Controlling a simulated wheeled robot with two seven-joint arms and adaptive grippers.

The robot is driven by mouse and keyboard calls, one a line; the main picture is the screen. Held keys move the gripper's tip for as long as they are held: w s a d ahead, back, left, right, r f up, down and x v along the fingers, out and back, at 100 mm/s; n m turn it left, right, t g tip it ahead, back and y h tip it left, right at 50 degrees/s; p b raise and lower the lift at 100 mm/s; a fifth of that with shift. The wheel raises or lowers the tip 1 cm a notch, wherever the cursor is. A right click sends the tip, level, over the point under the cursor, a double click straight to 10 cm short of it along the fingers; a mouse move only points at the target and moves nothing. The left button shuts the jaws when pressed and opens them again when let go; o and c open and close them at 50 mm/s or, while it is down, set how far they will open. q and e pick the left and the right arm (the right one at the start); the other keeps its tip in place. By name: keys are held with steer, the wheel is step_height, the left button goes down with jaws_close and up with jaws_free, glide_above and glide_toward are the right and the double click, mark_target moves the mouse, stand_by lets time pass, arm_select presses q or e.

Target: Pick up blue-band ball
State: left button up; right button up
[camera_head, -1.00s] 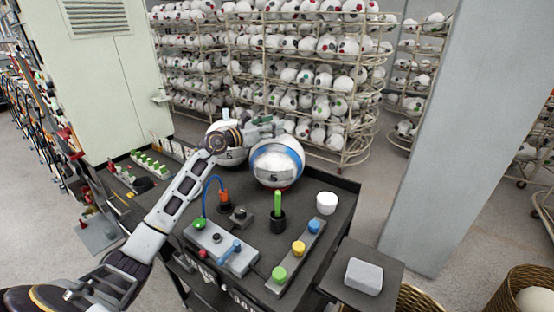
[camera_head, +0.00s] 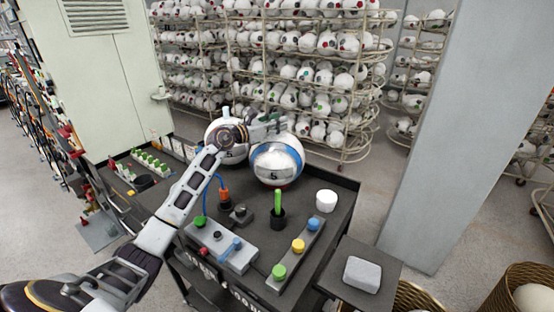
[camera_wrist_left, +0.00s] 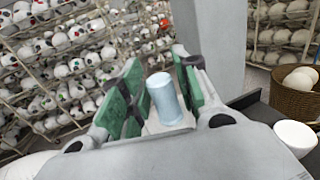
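The blue-band ball (camera_head: 277,163), white with a blue band and a dark mark, sits on the dark cart top (camera_head: 325,245) in the head view. A second white ball (camera_head: 214,133) stands behind it to the left, partly hidden by my left arm. My left gripper (camera_head: 275,124) is at the upper edge of the blue-band ball, pointing right; whether it touches is unclear. In the left wrist view its green-padded fingers (camera_wrist_left: 158,92) are spread apart. A pale blue cylinder (camera_wrist_left: 166,98) shows between them; I cannot tell whether it belongs to the gripper. My right gripper is not in view.
A white cup (camera_head: 326,200), a green stick in a black holder (camera_head: 277,216) and a button panel (camera_head: 298,249) are on the cart. A grey block (camera_head: 362,274) lies on a side shelf. A pillar (camera_head: 440,140) stands right; ball racks (camera_head: 290,75) stand behind.

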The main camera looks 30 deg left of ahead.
arm_select(q)
jaws_close()
steer(key=shift+r, duration=0.2)
steer(key=shift+r+b, duration=0.6)
steer(key=shift+r, duration=4.25)
